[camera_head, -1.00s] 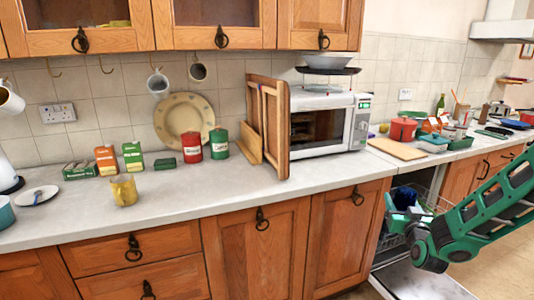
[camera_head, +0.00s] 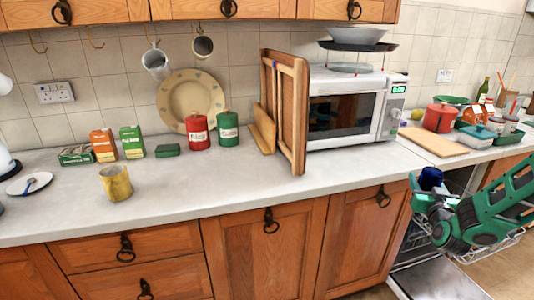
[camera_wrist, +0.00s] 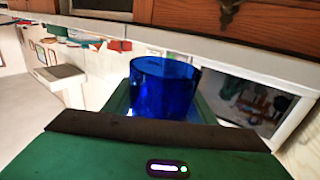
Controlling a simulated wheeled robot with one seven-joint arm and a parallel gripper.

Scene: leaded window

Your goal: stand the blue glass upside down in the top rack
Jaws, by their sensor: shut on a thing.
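The blue glass (camera_head: 430,178) is at the right in the head view, about level with the worktop edge. It fills the middle of the wrist view (camera_wrist: 163,88). The open dishwasher is below my arm, at the right. Its wire rack (camera_head: 493,246) is pulled out and partly hidden by my green arm. Its open door (camera_head: 440,280) lies low in front.
The worktop (camera_head: 240,188) carries a yellow mug (camera_head: 116,183), boxes, red and green canisters, a wooden rack (camera_head: 285,110) and a microwave (camera_head: 350,105). A chopping board (camera_head: 433,141) lies right of the microwave. The worktop's front strip is mostly clear.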

